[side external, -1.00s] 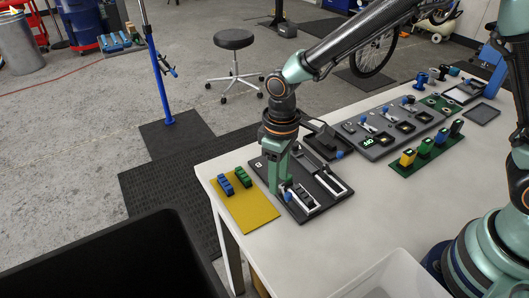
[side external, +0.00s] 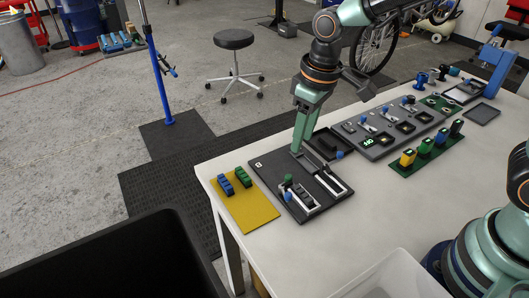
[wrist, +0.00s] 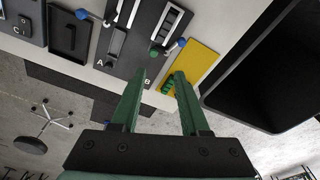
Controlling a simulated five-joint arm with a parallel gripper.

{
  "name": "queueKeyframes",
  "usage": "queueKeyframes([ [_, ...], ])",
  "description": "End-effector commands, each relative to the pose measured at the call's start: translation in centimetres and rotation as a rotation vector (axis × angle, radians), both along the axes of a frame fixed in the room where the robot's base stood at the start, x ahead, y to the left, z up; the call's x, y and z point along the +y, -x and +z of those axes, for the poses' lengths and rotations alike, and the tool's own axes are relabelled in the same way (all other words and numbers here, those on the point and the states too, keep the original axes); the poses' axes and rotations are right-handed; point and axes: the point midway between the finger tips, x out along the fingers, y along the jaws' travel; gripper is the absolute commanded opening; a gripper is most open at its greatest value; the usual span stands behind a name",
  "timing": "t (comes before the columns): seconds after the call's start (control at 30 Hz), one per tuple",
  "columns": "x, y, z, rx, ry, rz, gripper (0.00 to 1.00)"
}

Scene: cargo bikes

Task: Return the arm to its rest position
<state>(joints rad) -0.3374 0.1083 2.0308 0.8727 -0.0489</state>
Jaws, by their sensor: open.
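My gripper (side external: 297,150) is raised over the far part of the dark board (side external: 262,176) on the white table (side external: 385,205), with its fingers pointing down. In the wrist view my gripper (wrist: 160,74) has its two green fingers apart with nothing between them. The dark board holds two pale-framed slots; a green knob (side external: 288,179) and a blue knob (side external: 287,196) stand at the nearer-left one. The board also shows in the wrist view (wrist: 128,62), with letters A and B on it.
A yellow mat (side external: 250,213) with a blue block (side external: 225,187) and a green block (side external: 243,177) lies left of the board. A grey panel (side external: 372,149) and a green strip (side external: 405,166) with several upright pieces lie to the right. A black bin (side external: 110,260) stands at the front left.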

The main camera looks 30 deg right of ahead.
Motion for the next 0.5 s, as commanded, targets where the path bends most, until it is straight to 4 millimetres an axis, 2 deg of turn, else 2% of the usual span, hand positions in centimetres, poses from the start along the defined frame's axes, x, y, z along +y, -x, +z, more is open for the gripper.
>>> queueKeyframes([
  [0.03,-1.3,0.3,1.4,-0.033,-0.012,-0.033,0.45],
  [0.2,-5.2,2.0,4.8,-0.123,-0.039,-0.136,0.45],
  [0.5,-10.7,6.0,8.1,-0.281,-0.069,-0.303,0.45],
])
